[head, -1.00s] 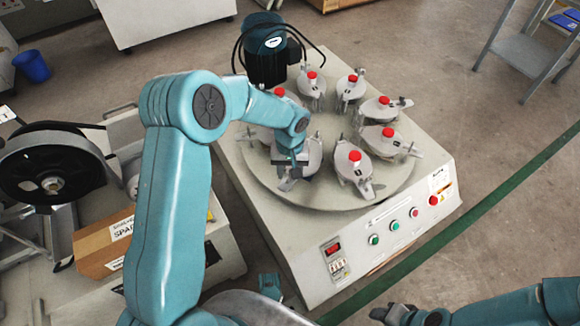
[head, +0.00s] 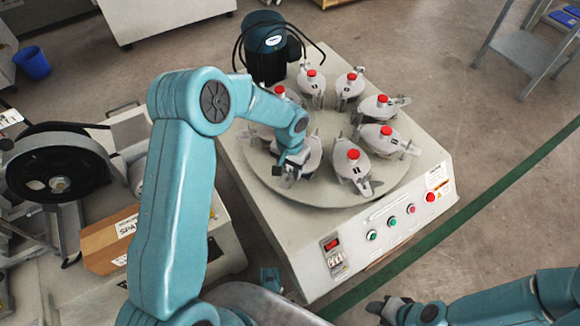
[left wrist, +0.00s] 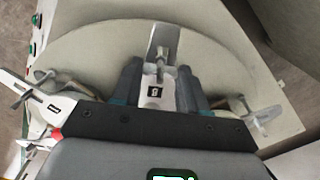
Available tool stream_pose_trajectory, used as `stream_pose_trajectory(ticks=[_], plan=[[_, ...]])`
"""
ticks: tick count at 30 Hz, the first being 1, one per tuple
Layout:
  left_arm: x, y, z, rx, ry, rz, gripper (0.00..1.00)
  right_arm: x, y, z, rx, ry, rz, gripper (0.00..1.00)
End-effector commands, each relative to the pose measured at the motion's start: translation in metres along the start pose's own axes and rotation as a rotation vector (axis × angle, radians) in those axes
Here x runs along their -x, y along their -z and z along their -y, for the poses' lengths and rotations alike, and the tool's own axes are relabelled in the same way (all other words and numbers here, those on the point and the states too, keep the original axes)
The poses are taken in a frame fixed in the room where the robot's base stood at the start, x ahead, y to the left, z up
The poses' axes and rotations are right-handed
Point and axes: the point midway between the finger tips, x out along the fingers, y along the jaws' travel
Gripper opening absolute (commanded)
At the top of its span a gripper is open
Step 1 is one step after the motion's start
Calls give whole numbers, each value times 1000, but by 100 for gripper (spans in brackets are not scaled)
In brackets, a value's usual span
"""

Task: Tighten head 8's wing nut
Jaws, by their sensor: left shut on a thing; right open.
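My left gripper (head: 288,172) is at the front-left clamp head on the round turntable (head: 330,203). In the left wrist view its two dark fingers (left wrist: 160,88) are on either side of a small metal wing nut (left wrist: 158,66). It is shut on that nut. My right gripper (head: 386,308) is open and empty at the bottom, away from the machine.
Several similar heads with red knobs, such as one at the front (head: 352,156), ring the turntable close by. A dark motor (head: 266,50) with cables stands behind. The control panel (head: 392,224) is at the front. A cardboard box (head: 108,240) lies at left.

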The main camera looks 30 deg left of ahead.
Motion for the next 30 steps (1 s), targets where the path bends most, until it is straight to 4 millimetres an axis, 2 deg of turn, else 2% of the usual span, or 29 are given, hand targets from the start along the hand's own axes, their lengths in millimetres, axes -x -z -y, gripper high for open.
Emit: stream_pose_trajectory(ticks=[9,10,12,20,23,26,30], plan=[[0,1,0,-4,2,-3,12,0,0,0,0,0,0,43],[0,1,0,-4,2,-3,49,0,0,0,0,0,0,43],[0,1,0,-4,2,-3,68,0,0,0,0,0,0,43],[1,0,0,-3,1,-1,68,0,0,0,0,0,0,43],[7,1,0,-2,1,-2,68,3,0,1,0,0,1,43],[23,1,0,-2,1,-4,68,9,-2,4,3,0,4,43],[60,1,0,-2,1,-5,68,20,-4,10,12,1,12,43]])
